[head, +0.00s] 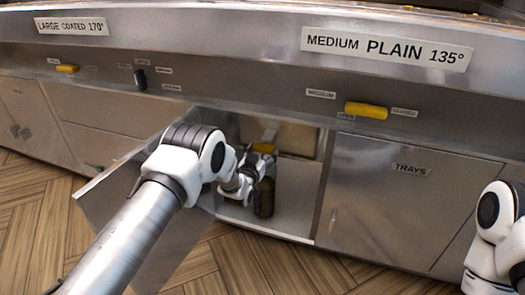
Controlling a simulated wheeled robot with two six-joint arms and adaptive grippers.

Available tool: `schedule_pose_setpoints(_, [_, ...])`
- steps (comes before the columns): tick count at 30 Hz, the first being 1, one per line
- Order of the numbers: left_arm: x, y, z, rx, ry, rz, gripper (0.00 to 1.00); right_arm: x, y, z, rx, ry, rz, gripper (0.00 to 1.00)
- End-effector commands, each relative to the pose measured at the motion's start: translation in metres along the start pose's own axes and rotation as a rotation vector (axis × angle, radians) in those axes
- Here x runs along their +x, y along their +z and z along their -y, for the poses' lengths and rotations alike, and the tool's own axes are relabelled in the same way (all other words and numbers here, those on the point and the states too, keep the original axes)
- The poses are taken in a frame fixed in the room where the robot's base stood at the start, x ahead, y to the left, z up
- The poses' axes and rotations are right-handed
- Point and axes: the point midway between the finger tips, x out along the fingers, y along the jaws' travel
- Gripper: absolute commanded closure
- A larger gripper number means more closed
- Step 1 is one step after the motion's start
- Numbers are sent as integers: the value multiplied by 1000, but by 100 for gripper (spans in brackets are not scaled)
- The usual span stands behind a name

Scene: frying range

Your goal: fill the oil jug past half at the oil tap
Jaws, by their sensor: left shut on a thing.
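My left arm reaches into an open cabinet under the range. My left gripper (264,159) is small in the picture and appears shut on the yellow tap handle (262,148) inside the cabinet. A dark brown-green oil jug (265,198) stands upright on the cabinet floor, just below the gripper. The tap's spout and the jug's mouth are hidden, and the oil level cannot be made out. My right arm shows at the right edge, but its gripper is out of the picture.
The open cabinet door (165,225) hangs beside my left arm. The closed trays cabinet (370,205) is to the right. Yellow handles (366,110) and a dark knob (140,79) stick out of the front panel. Bare cabinet floor (296,205) shows right of the jug.

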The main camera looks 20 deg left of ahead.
Motion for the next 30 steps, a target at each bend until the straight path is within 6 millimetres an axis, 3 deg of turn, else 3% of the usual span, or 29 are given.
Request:
schedule_pose_setpoints(6, [0,1,0,-3,0,2,57,0,0,0,0,0,0,60])
schedule_pose_setpoints(7, [0,1,0,-3,0,2,18,0,0,0,0,0,0,60])
schedule_pose_setpoints(9, [0,1,0,-2,0,2,0,0,0,0,0,0,0,60])
schedule_pose_setpoints(22, [-7,1,0,-1,0,3,0,0,0,0,0,0,0,60])
schedule_pose_setpoints(26, [-29,1,0,-1,0,6,0,0,0,0,0,0,0,60])
schedule_pose_setpoints(30, [-66,1,0,-1,-1,6,0,0,0,0,0,0,0,60])
